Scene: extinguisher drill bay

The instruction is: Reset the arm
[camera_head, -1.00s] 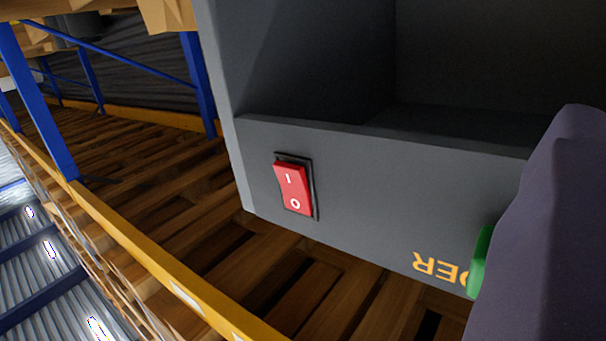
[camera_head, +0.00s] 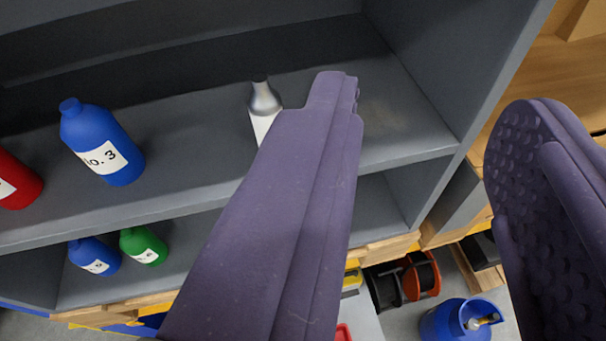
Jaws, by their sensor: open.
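My gripper (camera_head: 432,115) shows large in front of the camera. Its two purple fingers are spread wide apart, with nothing between them. The left finger reaches up across the grey shelf unit (camera_head: 400,152), and the right finger stands at the right edge of the view. A silver-topped bottle with a white label (camera_head: 264,103) stands on the upper shelf, partly hidden behind the left finger. I cannot tell whether the finger touches it.
A blue bottle marked No. 3 (camera_head: 97,140) and a red bottle (camera_head: 14,180) stand on the upper shelf. A smaller blue bottle (camera_head: 93,255) and a green bottle (camera_head: 143,245) stand below. A blue gas cylinder (camera_head: 455,320) is on the floor, lower right.

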